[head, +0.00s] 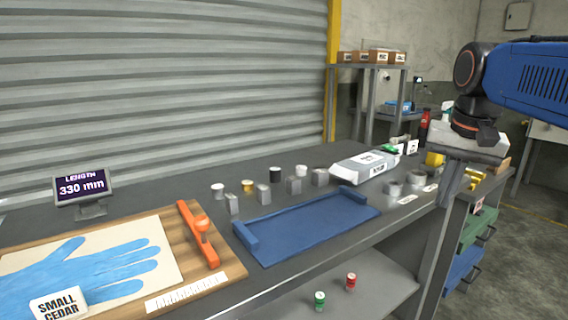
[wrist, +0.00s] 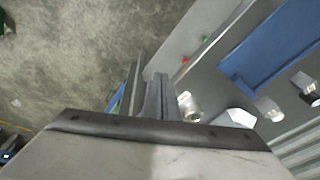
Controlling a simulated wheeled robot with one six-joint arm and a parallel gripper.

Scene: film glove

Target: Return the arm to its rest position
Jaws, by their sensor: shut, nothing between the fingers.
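My gripper (wrist: 159,82) shows in the wrist view with its grey fingers together and nothing between them. In the head view my blue arm (head: 530,82) reaches in from the upper right. Its wrist and grey gripper body (head: 468,138) point down over the right end of the workbench, apart from the items on it. In the head view the fingertips are hard to tell from the grey bench parts behind them.
A drawer cart (head: 478,230) stands at right. Open floor lies beyond it.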

